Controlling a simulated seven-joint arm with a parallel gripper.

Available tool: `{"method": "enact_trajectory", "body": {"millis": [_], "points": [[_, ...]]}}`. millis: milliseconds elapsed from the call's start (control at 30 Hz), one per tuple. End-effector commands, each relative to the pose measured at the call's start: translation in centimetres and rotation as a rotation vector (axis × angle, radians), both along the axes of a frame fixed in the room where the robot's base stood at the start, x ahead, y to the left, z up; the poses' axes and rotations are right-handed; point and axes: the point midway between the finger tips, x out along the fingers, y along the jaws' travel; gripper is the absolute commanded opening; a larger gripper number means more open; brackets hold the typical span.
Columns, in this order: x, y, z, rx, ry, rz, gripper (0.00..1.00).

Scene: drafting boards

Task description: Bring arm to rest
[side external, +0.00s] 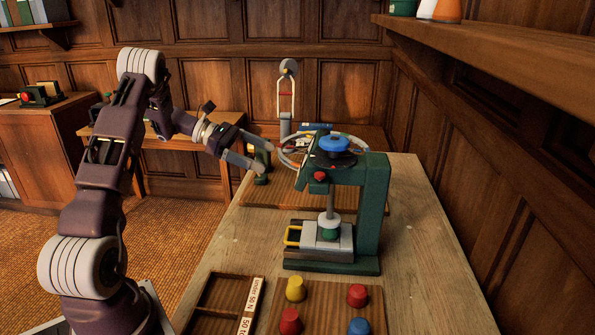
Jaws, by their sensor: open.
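My gripper (257,158) is at the end of my purple arm, above the left side of the wooden table (408,245). Its two fingers are spread apart with nothing between them. They point right, toward the green press (372,210), and stand left of its upper part. The arm is raised and bent, with its wrist reaching over the table. I cannot tell how far the fingertips are from the press or from the wire ring behind it.
The green press has a blue knob (334,143) on top. A board with yellow (295,288), red (358,295) and blue (358,326) pegs lies in front. A labelled wooden tray (222,293) is beside it. A shelf (480,40) overhangs the right side. The table's right side is clear.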

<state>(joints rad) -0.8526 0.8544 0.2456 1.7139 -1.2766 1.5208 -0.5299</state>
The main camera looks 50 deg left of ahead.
Motion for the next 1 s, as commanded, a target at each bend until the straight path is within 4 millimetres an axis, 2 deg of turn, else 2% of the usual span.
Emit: {"method": "enact_trajectory", "body": {"millis": [200, 333, 433, 500, 567, 667, 700, 733, 800, 867, 900, 1000], "points": [[-3.5, 3.7, 1.9, 0.003, 0.0, 0.006, 1.0], [-5.2, 5.3, 2.9, 0.002, 0.0, 0.004, 1.0], [-5.9, 5.9, 3.4, 0.002, 0.0, 0.001, 1.0], [-5.7, 4.8, 4.2, 0.033, 0.0, -0.035, 1.0], [-5.2, 1.9, 5.7, 0.105, -0.003, -0.114, 1.0], [-5.4, -6.6, 8.9, 0.324, -0.028, -0.355, 1.0], [-6.3, -10.5, 9.9, 0.436, -0.05, -0.475, 1.0], [-7.3, -13.3, 10.6, 0.523, -0.073, -0.569, 1.0], [-10.5, -18.9, 11.4, 0.733, -0.142, -0.784, 1.0], [-13.9, -22.6, 11.6, 0.923, -0.221, -0.969, 1.0], [-16.2, -24.5, 11.5, 1.051, -0.285, -1.088, 1.0], [-21.5, -27.0, 10.7, 1.364, -0.459, -1.352, 1.0]]}}
